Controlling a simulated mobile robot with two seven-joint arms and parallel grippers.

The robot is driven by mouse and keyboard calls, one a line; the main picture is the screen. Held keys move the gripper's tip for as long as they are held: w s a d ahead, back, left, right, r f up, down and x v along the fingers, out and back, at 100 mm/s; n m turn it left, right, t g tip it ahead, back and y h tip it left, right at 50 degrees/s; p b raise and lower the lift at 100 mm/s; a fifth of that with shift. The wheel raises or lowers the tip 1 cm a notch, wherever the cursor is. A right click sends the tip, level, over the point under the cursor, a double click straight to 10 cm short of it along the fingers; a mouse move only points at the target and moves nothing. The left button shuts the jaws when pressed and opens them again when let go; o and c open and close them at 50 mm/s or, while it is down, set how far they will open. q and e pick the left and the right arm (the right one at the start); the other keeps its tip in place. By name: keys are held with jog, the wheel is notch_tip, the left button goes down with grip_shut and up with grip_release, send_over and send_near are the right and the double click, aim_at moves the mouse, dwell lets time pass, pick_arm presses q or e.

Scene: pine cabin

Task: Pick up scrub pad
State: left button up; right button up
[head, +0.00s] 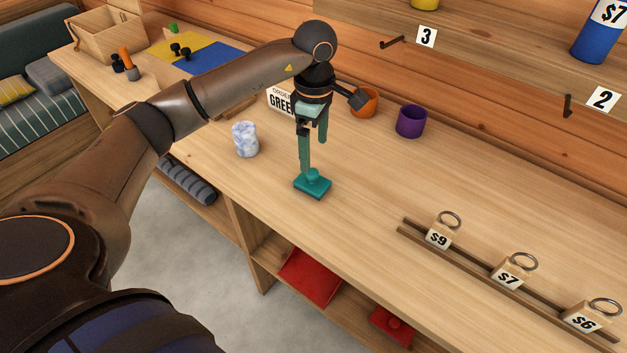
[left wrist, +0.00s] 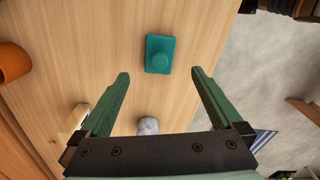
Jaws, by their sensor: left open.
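The scrub pad (head: 313,187) is a teal rectangular block with a round knob on top. It lies on the wooden counter near its front edge. It also shows in the left wrist view (left wrist: 160,54), ahead of the fingertips and between their lines. My left gripper (head: 314,156) has green fingers and points down above the counter, close to the pad. One finger overlaps the pad's knob in the head view; I cannot tell whether they touch. In the left wrist view the fingers (left wrist: 158,74) are spread with nothing between them. My right gripper is not in view.
A marbled white-blue cup (head: 246,139) stands left of the gripper. An orange cup (head: 364,102) and a purple cup (head: 411,121) stand behind. A wooden rail (head: 470,269) with price-tagged blocks is at right. The counter between pad and rail is clear. Red items (head: 310,275) lie on the shelf below.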

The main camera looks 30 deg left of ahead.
aim_at(313, 172)
pick_arm(q)
notch_tip(313, 172, down, 4)
jog(key=shift+r, duration=0.25)
jog(key=shift+a+f+p, duration=0.15)
jog(key=shift+f+p, duration=0.45)
jog(key=shift+f, duration=2.15)
jog(key=shift+c, duration=0.2)
jog(key=c, duration=1.3)
jog(key=shift+r, duration=0.15)
